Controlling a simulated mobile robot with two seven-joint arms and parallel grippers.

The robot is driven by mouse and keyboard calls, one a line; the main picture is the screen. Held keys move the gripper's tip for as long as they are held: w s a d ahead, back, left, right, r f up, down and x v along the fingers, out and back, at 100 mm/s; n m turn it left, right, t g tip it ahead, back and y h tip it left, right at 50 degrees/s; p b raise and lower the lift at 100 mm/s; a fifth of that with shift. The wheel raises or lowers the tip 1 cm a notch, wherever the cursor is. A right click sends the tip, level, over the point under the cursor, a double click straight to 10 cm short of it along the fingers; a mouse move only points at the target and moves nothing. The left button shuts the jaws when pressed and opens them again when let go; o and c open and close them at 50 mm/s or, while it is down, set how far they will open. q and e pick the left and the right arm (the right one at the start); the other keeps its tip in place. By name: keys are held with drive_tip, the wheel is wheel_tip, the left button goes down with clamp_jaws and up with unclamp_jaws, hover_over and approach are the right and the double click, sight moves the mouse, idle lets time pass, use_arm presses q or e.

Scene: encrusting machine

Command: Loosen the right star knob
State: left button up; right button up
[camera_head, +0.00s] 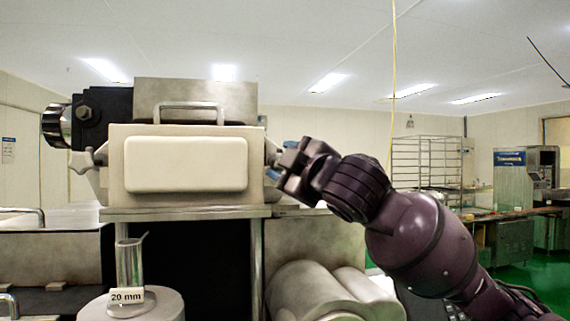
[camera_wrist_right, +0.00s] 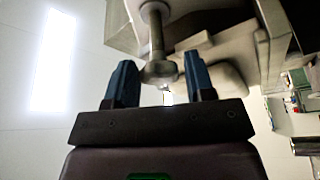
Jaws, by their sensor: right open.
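The right star knob (camera_wrist_right: 161,72) is a grey metal head on a shaft. In the right wrist view it sits between the two blue fingers of my right gripper (camera_wrist_right: 159,80), near their tips, with gaps visible on both sides. In the head view my right gripper (camera_head: 280,161) comes from the right to the right side of the machine's pale housing (camera_head: 118,190). It is open, and it hides most of the right knob there. The left star knob (camera_head: 80,160) shows on the housing's left side. My left gripper is not in view.
A metal handle (camera_head: 190,105) rises above the housing's cream front panel (camera_head: 186,164). Below right are large metal rollers (camera_head: 312,292). A metal cylinder with a 20 mm tag (camera_head: 127,296) stands at lower left. A rack (camera_head: 426,165) stands far behind my right arm.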

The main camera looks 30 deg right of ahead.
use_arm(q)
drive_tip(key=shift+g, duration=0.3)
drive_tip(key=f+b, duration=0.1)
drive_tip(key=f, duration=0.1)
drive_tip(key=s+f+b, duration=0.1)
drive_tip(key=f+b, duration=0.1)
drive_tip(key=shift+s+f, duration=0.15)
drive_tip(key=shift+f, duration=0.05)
use_arm(e)
drive_tip(key=a+v, duration=0.1)
drive_tip(key=v, duration=0.9)
drive_tip(key=shift+s+d, duration=0.2)
drive_tip(key=shift+d, duration=0.3)
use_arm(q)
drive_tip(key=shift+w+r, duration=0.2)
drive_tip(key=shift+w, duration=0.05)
